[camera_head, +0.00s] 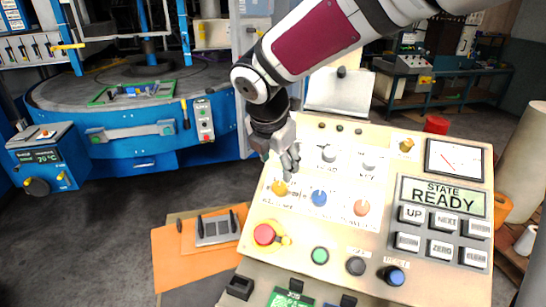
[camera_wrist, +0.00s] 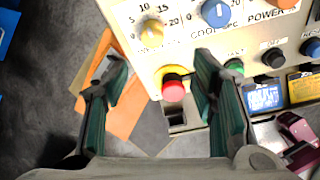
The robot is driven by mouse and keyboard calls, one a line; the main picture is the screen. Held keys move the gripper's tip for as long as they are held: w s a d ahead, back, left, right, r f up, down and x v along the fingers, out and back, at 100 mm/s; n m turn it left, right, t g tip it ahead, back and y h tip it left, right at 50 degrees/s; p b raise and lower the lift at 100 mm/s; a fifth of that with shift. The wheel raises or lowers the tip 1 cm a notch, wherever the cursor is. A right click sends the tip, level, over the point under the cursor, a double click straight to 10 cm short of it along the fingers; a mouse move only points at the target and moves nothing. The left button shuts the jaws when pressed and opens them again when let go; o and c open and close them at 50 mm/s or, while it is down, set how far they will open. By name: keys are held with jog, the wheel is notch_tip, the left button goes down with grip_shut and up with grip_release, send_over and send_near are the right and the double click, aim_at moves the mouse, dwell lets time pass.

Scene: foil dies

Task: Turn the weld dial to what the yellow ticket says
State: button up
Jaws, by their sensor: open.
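The sloped control panel (camera_head: 400,140) carries a row of dials: a yellow knob (camera_head: 280,188), a blue knob (camera_head: 319,198) and an orange knob (camera_head: 361,207). In the wrist view the yellow knob (camera_wrist: 151,35) has a scale reading 5, 10, 15, 20; its name label is not readable, so I cannot tell which dial is weld. My gripper (camera_head: 285,166) is open and empty, above the panel's left side near the yellow knob. In the wrist view its fingers (camera_wrist: 160,62) stand apart, with the knob beyond them. A yellow-edged card (camera_wrist: 302,86) shows at the right; its text is unreadable.
A red mushroom button (camera_head: 264,234) stands below the yellow knob; green (camera_head: 320,255), black (camera_head: 356,266) and blue (camera_head: 394,276) buttons run along the lower edge. A display (camera_head: 447,200) reads STATE READY. Grey knobs (camera_head: 329,153) sit close to my gripper.

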aim_at(278, 188)
jog(key=shift+n, duration=0.5)
jog(key=x, duration=0.9)
jog(key=a+x, duration=0.1)
jog(key=x, duration=0.4)
jog(key=shift+w+f+b, duration=0.15)
jog(key=shift+w+b, duration=0.15)
jog(key=shift+w, duration=0.05)
jog(key=shift+c, duration=0.4)
jog(key=c, duration=1.1)
